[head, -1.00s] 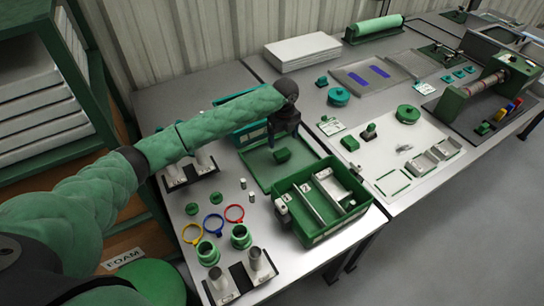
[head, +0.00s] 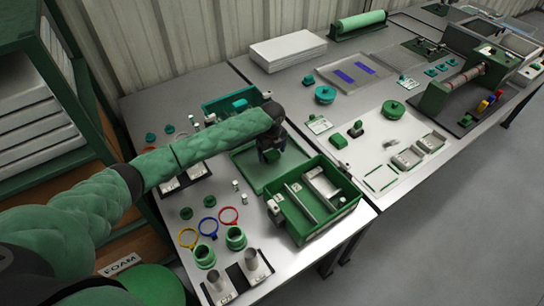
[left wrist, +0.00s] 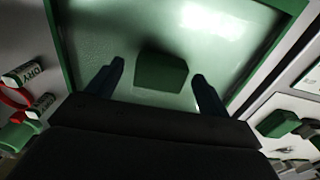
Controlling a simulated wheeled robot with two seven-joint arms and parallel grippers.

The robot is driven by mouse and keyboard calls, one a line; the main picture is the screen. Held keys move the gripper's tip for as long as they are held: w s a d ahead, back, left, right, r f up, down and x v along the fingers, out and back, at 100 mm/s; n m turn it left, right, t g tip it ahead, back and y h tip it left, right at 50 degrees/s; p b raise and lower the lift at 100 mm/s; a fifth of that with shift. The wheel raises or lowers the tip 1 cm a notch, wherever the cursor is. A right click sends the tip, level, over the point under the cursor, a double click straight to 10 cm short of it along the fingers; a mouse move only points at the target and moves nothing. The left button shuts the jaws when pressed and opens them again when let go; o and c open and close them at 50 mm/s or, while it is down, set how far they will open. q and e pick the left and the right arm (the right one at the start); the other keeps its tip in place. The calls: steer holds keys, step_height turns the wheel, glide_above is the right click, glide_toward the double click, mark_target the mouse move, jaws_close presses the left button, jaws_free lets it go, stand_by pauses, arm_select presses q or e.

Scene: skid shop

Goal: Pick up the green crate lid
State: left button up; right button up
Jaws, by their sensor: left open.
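The green crate lid (head: 246,165) lies flat on the grey table, behind the open green crate (head: 278,213). A raised green block-like handle sits at the middle of the lid; it shows in the left wrist view (left wrist: 161,70). My left gripper (head: 271,152) is over the lid, pointing down. In the left wrist view its two dark fingers (left wrist: 156,85) are apart, one to each side of the handle, with nothing held. The arm and wrist hide part of the lid's far side in the head view. My right gripper is not in view.
The crate with grey dividers stands close in front of the lid. A teal bin (head: 226,104) is behind it. Yellow, blue and red rings (head: 208,227), green cups and metal cylinders stand to the left. The second table's parts lie to the right.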

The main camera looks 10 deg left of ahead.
arm_select(q)
steer(key=shift+f, duration=0.25)
steer(key=c, duration=1.3)
steer(key=shift+o, duration=0.2)
steer(key=shift+r, duration=0.1)
